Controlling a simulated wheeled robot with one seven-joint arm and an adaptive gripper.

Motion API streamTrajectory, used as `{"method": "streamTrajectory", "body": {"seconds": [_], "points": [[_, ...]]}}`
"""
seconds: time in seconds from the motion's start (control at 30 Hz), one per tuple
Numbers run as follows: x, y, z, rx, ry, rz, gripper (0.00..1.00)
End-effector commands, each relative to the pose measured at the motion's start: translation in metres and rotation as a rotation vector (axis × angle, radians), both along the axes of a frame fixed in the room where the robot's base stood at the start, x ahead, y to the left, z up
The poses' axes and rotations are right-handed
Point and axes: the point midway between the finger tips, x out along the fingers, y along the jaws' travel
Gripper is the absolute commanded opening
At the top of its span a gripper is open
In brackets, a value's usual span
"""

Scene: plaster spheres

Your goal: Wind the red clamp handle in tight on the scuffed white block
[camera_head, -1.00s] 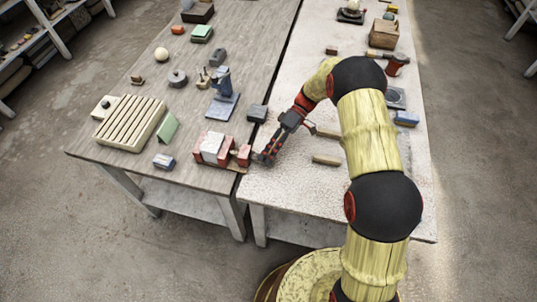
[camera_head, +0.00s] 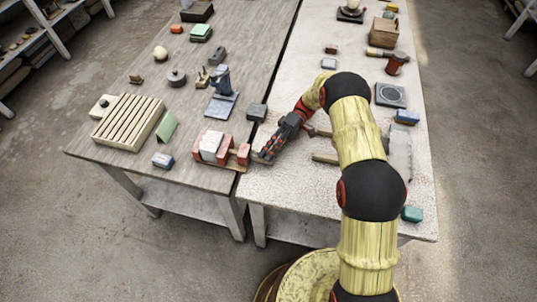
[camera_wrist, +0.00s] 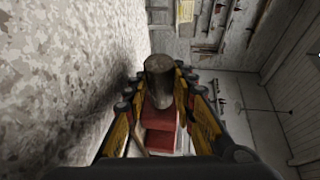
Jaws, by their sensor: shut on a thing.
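The red clamp (camera_head: 243,154) sits on a wooden base at the near right corner of the grey wooden table. The scuffed white block (camera_head: 210,146) stands between its red jaws at the left; whether the jaws press on it I cannot tell. My gripper (camera_head: 265,156) is at the clamp's right end, shut on the clamp handle, which the fingers hide in the head view. In the wrist view a grey-brown round end of the handle (camera_wrist: 159,70) shows between the fingertips, with red clamp parts (camera_wrist: 160,125) beside it.
A wooden piece (camera_head: 325,158) lies right of my gripper on the pale table.

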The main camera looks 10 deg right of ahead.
Motion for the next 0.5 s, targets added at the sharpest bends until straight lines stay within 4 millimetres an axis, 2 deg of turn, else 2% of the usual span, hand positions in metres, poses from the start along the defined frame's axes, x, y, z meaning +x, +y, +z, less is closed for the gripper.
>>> {"method": "streamTrajectory", "body": {"seconds": [0.13,0.17,0.5], "points": [[0.0006,-0.0001,-0.0012,-0.003,-0.002,-0.002,0.01],[0.0006,-0.0001,-0.0013,-0.003,-0.002,-0.002,0.27],[0.0001,0.0001,-0.0006,-0.001,-0.002,-0.001,0.45]]}}
